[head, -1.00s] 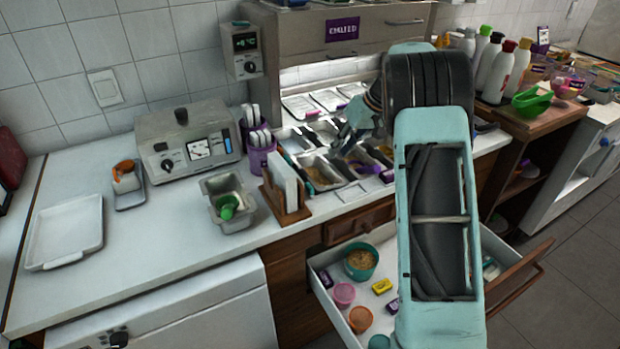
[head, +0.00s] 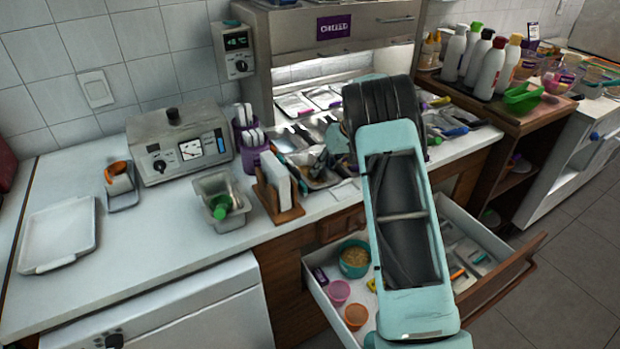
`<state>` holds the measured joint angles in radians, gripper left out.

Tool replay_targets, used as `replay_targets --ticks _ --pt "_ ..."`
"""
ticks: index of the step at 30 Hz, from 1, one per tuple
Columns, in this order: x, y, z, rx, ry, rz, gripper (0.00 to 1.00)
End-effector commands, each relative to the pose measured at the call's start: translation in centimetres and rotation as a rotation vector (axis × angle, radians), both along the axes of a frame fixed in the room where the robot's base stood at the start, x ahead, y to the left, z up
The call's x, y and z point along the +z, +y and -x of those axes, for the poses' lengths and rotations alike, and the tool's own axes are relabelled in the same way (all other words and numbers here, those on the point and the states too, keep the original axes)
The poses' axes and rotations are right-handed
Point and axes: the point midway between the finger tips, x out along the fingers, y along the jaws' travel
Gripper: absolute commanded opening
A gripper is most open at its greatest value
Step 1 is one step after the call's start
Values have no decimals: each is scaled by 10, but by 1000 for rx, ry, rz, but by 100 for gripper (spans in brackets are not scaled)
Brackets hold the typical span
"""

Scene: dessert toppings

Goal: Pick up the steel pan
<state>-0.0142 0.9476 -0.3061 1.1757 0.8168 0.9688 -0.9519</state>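A small steel pan (head: 233,218) stands on the white counter with a green scoop (head: 220,206) in it. More steel pans sit in the topping station behind, partly covered by my arm; I cannot tell which pan the task means. My arm reaches over the station, and its teal end (head: 338,138) shows just left of the black joint. My gripper is low among the station's pans and mostly hidden by the arm and dark clutter. I cannot see its fingertips clearly or whether it holds anything. The small pan is well to its left.
A white holder with cards in a wooden stand (head: 283,192) and purple cups (head: 252,155) stand between the small pan and the station. An open drawer (head: 318,292) with bowls juts out below. Bottles (head: 487,68) stand at the right. The counter's left front is mostly clear.

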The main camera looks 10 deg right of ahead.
Motion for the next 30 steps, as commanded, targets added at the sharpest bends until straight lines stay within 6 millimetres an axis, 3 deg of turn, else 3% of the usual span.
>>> replay_targets --ticks 1,6,25,30 --pt "0 0 0 0 0 0 19" --pt "0 0 0 -1 1 -1 0" --pt "2 0 0 0 -1 -1 0" --pt "18 0 -1 0 -5 -3 0"
